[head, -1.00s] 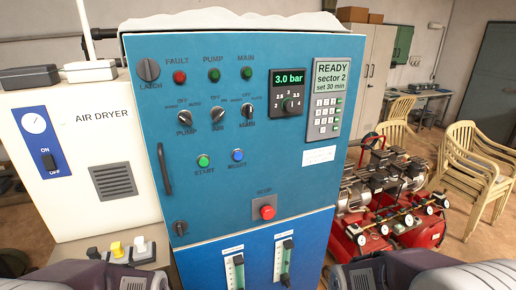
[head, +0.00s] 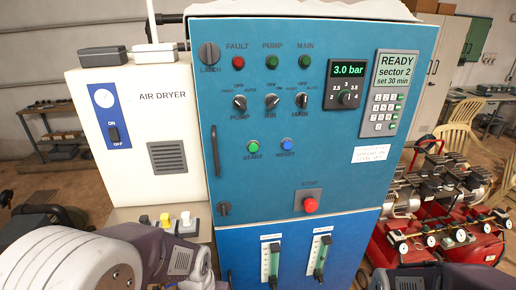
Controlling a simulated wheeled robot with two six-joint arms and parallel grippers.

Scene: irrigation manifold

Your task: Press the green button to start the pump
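The green START button (head: 253,147) is on the blue cabinet front (head: 340,200), left of the blue RESET button (head: 287,144). Nothing touches or covers it. A green PUMP lamp (head: 272,62) sits higher on the panel, between the red FAULT lamp (head: 238,63) and the green MAIN lamp. The display (head: 398,68) reads "READY sector 2 set 30 min". My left arm shows at the lower left and part of my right arm at the lower right edge. Neither gripper's fingers can be seen.
A red STOP button (head: 310,205) is low on the panel. A cabinet handle (head: 215,150) projects at the left. The white air dryer (head: 135,130) stands left of the cabinet, with small yellow and white knobs below it. Red compressors (head: 455,235) stand at the right.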

